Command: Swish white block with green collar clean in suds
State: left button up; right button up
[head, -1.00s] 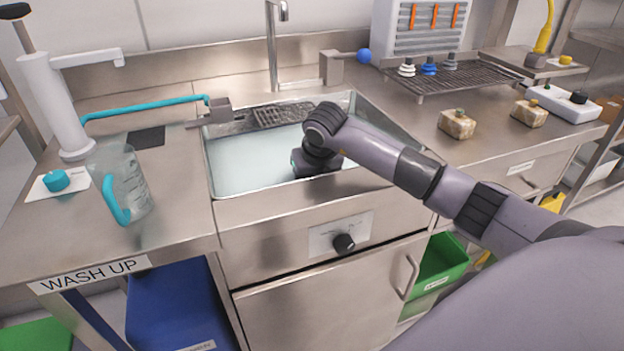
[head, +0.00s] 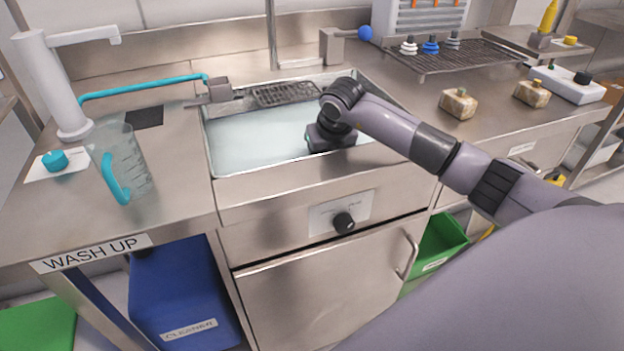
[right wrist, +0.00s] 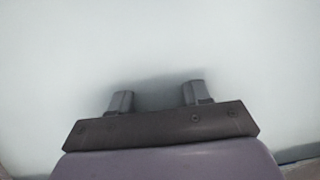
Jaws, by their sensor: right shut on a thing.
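My right gripper (right wrist: 158,98) reaches down into the sink (head: 228,188), which is filled with pale, cloudy liquid (head: 250,135). In the head view the right wrist (head: 331,138) is over the right part of the basin, by its front edge. In the right wrist view both fingers show with a gap between them against a plain whitish surface. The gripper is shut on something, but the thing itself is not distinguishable. A dirty, pale block (head: 459,104) with a green top stands on the counter right of the sink. My left gripper is out of view.
A second dirty block (head: 532,94) stands farther right. Behind them is a wire rack (head: 470,68) with white, blue and grey ringed pieces. A clear jug (head: 128,165) with a teal handle and a white pump (head: 52,90) stand left of the sink. A faucet (head: 271,40) rises behind the basin.

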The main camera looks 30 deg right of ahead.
jog(key=shift+w+a, duration=0.25)
jog(key=shift+a, duration=0.75)
jog(key=shift+w+a, duration=0.25)
jog(key=shift+a, duration=0.7)
jog(key=shift+w+a, duration=0.25)
jog(key=shift+a, duration=0.75)
jog(key=shift+s+d, duration=0.25)
jog(key=shift+d, duration=0.75)
jog(key=shift+s+d, duration=0.2)
jog(key=shift+d, duration=0.75)
jog(key=shift+s+d, duration=0.25)
jog(key=shift+d, duration=0.75)
jog(key=shift+w+a, duration=0.25)
jog(key=shift+a, duration=0.75)
jog(key=shift+w+a, duration=0.2)
jog(key=shift+a, duration=0.75)
jog(key=shift+w+a, duration=0.25)
jog(key=shift+a, duration=0.75)
jog(key=shift+d, duration=0.15)
jog(key=shift+s+d, duration=0.2)
jog(key=shift+d, duration=0.5)
jog(key=shift+s+d, duration=0.2)
jog(key=shift+d, duration=0.5)
jog(key=shift+s+d, duration=0.15)
jog(key=shift+d, duration=0.55)
jog(key=shift+s+d, duration=0.15)
jog(key=shift+d, duration=0.55)
